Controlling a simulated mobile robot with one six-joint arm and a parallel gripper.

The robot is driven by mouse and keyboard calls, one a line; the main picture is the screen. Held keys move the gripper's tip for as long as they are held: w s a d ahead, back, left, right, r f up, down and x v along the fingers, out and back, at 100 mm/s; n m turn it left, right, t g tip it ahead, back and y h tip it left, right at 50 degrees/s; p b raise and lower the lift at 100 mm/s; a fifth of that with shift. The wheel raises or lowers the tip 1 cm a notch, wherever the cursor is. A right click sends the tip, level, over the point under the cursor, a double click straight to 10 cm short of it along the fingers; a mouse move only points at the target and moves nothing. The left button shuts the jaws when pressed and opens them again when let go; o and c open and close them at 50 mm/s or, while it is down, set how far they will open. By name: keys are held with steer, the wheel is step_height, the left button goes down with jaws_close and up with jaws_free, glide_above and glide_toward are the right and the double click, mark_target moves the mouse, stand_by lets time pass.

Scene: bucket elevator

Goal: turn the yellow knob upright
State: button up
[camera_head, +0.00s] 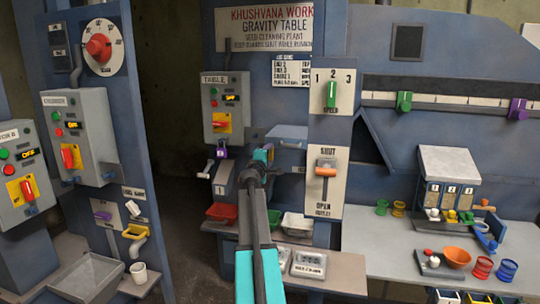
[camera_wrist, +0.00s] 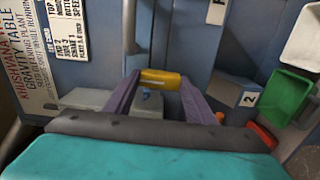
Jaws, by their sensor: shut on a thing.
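The yellow knob (camera_wrist: 163,80) shows in the wrist view between the tips of my two dark purple-grey fingers. My gripper (camera_wrist: 160,88) is shut on it, one finger at each side. The knob's visible face runs nearly left to right in that tilted wrist picture, with a slight slope. A small blue mark (camera_wrist: 147,96) sits on the grey surface near it. In the head view my gripper (camera_head: 263,155) reaches to the gravity table's front, and my arm and gripper hide the knob there. I cannot tell the knob's exact angle to the panel.
A purple knob (camera_head: 222,153) sits just left of my gripper. Below are a red tray (camera_head: 221,213), a green tray (camera_head: 274,219) and a white tray (camera_head: 297,226). The control box (camera_head: 225,100) and the orange-handled lever panel (camera_head: 326,182) stand close by.

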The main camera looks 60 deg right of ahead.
steer(key=shift+w+a+f+n, duration=0.15)
steer(key=shift+w+n, duration=0.05)
steer(key=shift+n, duration=0.1)
steer(key=o, duration=1)
steer(key=shift+o, duration=0.2)
steer(key=shift+s, duration=0.1)
steer(key=shift+s+a, duration=0.1)
steer(key=shift+v, duration=0.8)
steer(key=b+v, duration=0.1)
steer(key=v, duration=1.1)
steer(key=shift+b, duration=0.4)
